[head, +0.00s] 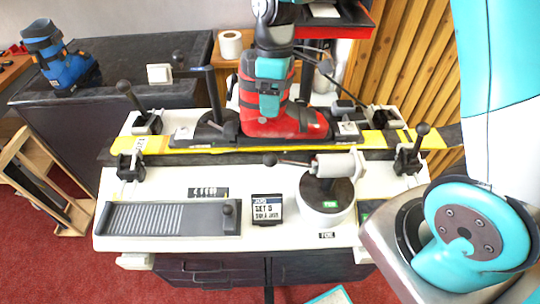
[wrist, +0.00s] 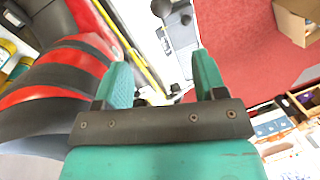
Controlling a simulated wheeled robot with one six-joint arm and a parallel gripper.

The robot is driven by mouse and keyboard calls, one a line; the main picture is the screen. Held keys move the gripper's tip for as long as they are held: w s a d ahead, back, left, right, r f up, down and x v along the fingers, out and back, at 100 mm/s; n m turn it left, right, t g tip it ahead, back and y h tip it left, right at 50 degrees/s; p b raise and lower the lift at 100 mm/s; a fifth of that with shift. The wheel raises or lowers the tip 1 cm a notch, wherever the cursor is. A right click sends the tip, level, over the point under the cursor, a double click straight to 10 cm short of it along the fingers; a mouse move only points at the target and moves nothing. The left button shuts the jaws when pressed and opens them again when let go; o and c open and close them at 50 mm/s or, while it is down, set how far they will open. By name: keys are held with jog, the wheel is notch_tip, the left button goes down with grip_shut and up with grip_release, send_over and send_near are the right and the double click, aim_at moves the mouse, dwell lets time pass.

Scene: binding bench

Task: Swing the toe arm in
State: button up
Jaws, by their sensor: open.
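The toe arm (head: 336,165) is a pale grey cylinder on a dark post over a round white base, with a label in front that seems to read TOE. Its thin rod points left and ends in a black knob (head: 270,159). A red and black boot (head: 290,122) stands on the ski behind it; its side also shows large at left in the wrist view (wrist: 70,75). My teal gripper (head: 268,108) hangs down in front of the boot, above and behind the knob. In the wrist view my gripper (wrist: 160,85) has its fingers apart, with no clearly held thing between them.
The yellow-edged ski (head: 160,146) crosses the white bench (head: 160,185), with black-knobbed clamps (head: 408,155) at both ends. A ribbed grey tray (head: 165,218) and a small sign (head: 267,209) lie in front. A blue boot (head: 62,60) stands on the dark counter at left.

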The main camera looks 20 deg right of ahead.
aim_at(270, 154)
jog(key=s+f+p, duration=0.1)
jog(key=f, duration=0.4)
jog(key=s+a+f+p, duration=0.1)
jog(key=f, duration=0.4)
jog(key=f+p, duration=0.1)
jog(key=f, duration=0.5)
jog(key=shift+s+a+f+p, duration=0.1)
jog(key=shift+s+a+p, duration=0.25)
jog(key=shift+s+a, duration=0.05)
grip_shut()
